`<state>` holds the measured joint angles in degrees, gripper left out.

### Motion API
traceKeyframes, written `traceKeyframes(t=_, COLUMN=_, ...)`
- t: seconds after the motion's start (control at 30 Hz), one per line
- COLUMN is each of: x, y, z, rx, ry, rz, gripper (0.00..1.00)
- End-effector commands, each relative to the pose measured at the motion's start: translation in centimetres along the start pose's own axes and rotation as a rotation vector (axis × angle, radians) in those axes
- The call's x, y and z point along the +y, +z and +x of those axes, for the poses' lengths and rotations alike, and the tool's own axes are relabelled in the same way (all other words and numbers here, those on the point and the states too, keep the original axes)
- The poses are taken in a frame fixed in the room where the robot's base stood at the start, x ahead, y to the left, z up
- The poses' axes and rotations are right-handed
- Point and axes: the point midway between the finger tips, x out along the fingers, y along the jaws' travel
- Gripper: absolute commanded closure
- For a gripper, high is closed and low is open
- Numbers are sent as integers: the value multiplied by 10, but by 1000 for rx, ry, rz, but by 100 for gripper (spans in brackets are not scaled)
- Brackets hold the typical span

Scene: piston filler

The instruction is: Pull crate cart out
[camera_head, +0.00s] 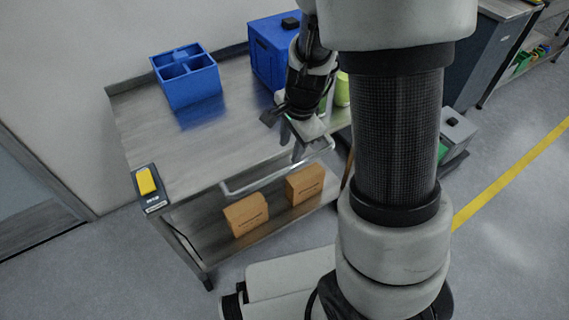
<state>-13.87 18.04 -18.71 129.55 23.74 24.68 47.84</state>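A steel cart-like table (150,125) with a top and a lower shelf stands at the left, against the wall. A bar handle (262,182) runs along its near edge. I cannot tell whether this is the crate cart, as no wheels show clearly. A blue crate (268,50) with a black item on its rim sits at the back right of the top. My gripper (298,150) points down above the near edge, close to the right end of the handle. I cannot tell whether it touches the handle or how far its fingers are apart.
A blue divided caddy (190,85) is on the top, and a yellow-topped device (147,182) is at its left corner. Two cardboard boxes (246,214) are on the lower shelf. Green containers (342,90) are partly behind my arm.

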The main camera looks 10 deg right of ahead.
Motion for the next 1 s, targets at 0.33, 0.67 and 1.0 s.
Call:
traceKeyframes(t=0.33, x=1, y=0, z=80, rx=-1, ry=2, rz=1, gripper=64)
traceKeyframes(t=0.67, x=0, y=1, z=109, rx=-1, ry=0, rz=-1, gripper=64)
traceKeyframes(t=1.0, x=0, y=1, z=110, rx=-1, ry=0, rz=-1, gripper=73)
